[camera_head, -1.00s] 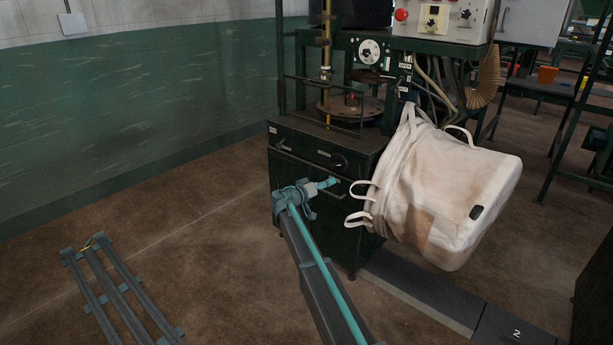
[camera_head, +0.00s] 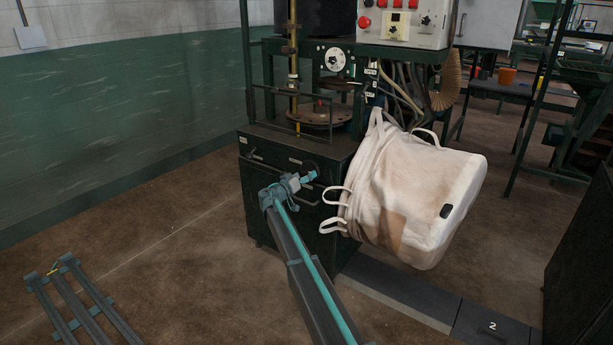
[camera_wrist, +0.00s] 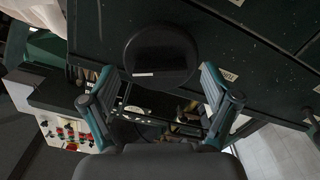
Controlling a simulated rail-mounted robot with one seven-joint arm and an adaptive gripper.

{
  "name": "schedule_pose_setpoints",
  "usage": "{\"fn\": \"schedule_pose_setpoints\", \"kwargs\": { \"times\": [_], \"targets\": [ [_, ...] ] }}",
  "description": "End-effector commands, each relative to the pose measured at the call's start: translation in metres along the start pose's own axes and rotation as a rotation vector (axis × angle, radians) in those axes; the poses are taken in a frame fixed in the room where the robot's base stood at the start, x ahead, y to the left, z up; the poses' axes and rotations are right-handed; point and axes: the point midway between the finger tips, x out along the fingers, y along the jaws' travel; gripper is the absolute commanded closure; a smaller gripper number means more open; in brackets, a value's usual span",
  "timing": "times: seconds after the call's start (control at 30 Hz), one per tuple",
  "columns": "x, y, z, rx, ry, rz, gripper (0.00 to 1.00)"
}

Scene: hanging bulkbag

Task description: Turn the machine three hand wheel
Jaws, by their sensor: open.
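The dark round hand wheel (camera_head: 310,166) is on the front of the green machine cabinet (camera_head: 275,215). My gripper (camera_head: 314,175) overlaps its lower part in the head view. In the wrist view the round black hand wheel (camera_wrist: 160,55) is large and lies ahead of and between the tips of my open gripper (camera_wrist: 157,75). The two fingers are spread on either side with nothing held between them. I cannot tell whether a finger touches the wheel.
A white bulk bag (camera_head: 415,200) hangs just right of my gripper, its loops close to the arm. A control panel (camera_head: 405,25) is above. A metal rail frame (camera_head: 75,300) lies on the floor at left. The floor between it and the cabinet is clear.

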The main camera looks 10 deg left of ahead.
Motion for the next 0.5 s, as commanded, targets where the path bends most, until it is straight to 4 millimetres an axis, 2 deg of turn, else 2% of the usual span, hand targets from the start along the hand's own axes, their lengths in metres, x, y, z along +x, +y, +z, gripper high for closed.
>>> {"fn": "schedule_pose_setpoints", "kwargs": {
  "times": [0.13, 0.43, 0.5],
  "targets": [
    [0.0141, -0.001, -0.0003, 0.0, 0.0, 0.0, 0.12],
    [0.0166, -0.0001, -0.0002, -0.001, 0.0, -0.001, 0.12],
    [0.0166, -0.0002, -0.0002, -0.001, 0.0, -0.001, 0.22]
  ]
}}
